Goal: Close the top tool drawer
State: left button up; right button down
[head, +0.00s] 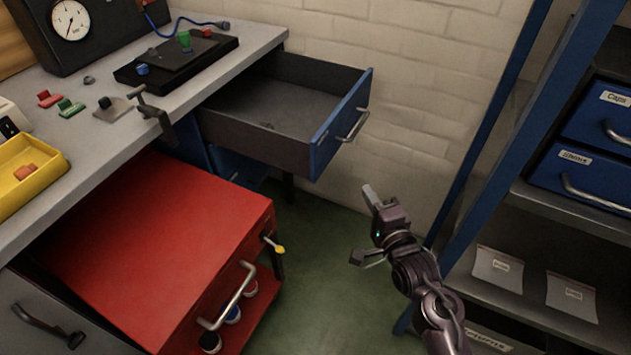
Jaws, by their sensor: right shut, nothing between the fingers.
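The top tool drawer (268,110) is pulled out from under the workbench at the centre of the head view. Its front is blue with a metal handle (352,125), facing right. The inside is dark grey and looks mostly empty. My right gripper (368,192) is to the right of and below the drawer front, apart from it, with nothing held. It is shut. My left gripper is not in view.
A workbench (240,62) carries a gauge box (75,25), a yellow tray (28,185) and small parts. A red cabinet (165,235) stands in front of it. A blue-framed shelf (530,205) is on the right. Green floor (320,270) lies free between.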

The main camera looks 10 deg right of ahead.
jog(key=r, duration=0.2)
send_near(331, 143)
jog(key=w+d, duration=0.2)
jog(key=w, duration=0.1)
jog(key=shift+w+a+f+m+t, duration=0.15)
jog(key=shift+w+a, duration=0.4)
jog(key=shift+a, duration=0.05)
jog(key=shift+w+a+f+m+t, duration=0.15)
jog(key=shift+w+a+f, duration=0.05)
jog(key=shift+w+a, duration=0.6)
jog(key=shift+a, duration=0.15)
